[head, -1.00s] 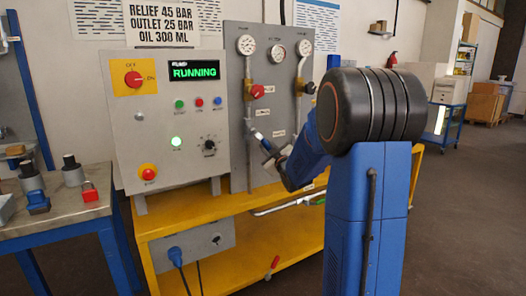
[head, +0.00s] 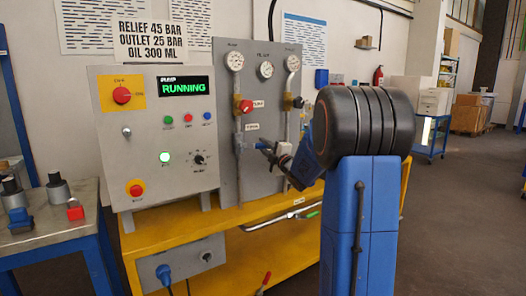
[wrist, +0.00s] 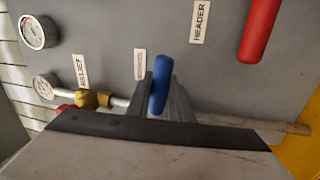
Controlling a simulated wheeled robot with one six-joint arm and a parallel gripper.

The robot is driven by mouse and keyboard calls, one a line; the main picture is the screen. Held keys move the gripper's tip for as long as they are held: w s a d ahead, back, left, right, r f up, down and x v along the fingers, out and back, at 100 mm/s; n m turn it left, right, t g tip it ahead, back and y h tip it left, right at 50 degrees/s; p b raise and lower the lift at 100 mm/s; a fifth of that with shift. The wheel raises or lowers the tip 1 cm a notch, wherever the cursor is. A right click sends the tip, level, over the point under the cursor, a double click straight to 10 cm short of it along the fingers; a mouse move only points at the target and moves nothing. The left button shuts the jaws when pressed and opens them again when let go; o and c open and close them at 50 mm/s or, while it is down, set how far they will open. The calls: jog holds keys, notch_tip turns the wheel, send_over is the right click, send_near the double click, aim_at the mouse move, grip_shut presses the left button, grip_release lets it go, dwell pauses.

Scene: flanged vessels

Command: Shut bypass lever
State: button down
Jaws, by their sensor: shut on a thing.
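The blue lever (wrist: 160,84), which I take to be the bypass lever, stands between my gripper's fingers (wrist: 162,100) in the wrist view. My gripper is shut on it, with a grey finger on either side. In the head view, the lever (head: 263,146) shows as a small blue bit in front of the grey gauge panel (head: 228,75), and my gripper (head: 268,148) reaches it from the right. The pipe behind the lever is partly hidden by my gripper. The small label above the lever is too blurred to read in the wrist view.
A red handle (wrist: 260,28) hangs beside the HEADER label (wrist: 200,20). The RELIEF label (wrist: 83,72) and a brass fitting (wrist: 93,99) lie to the left. The control box (head: 155,140) reads RUNNING. A yellow bench (head: 215,232) stands below the panel.

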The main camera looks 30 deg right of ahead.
jog(key=shift+r+n, duration=0.4)
jog(key=shift+n, duration=0.3)
jog(key=c, duration=1.6)
grip_release()
jog(key=shift+r, duration=0.1)
jog(key=shift+o, duration=0.2)
jog(key=s+f, duration=0.1)
jog(key=s, duration=0.7)
jog(key=s+f, duration=0.2)
jog(key=s, duration=0.7)
jog(key=shift+f, duration=0.25)
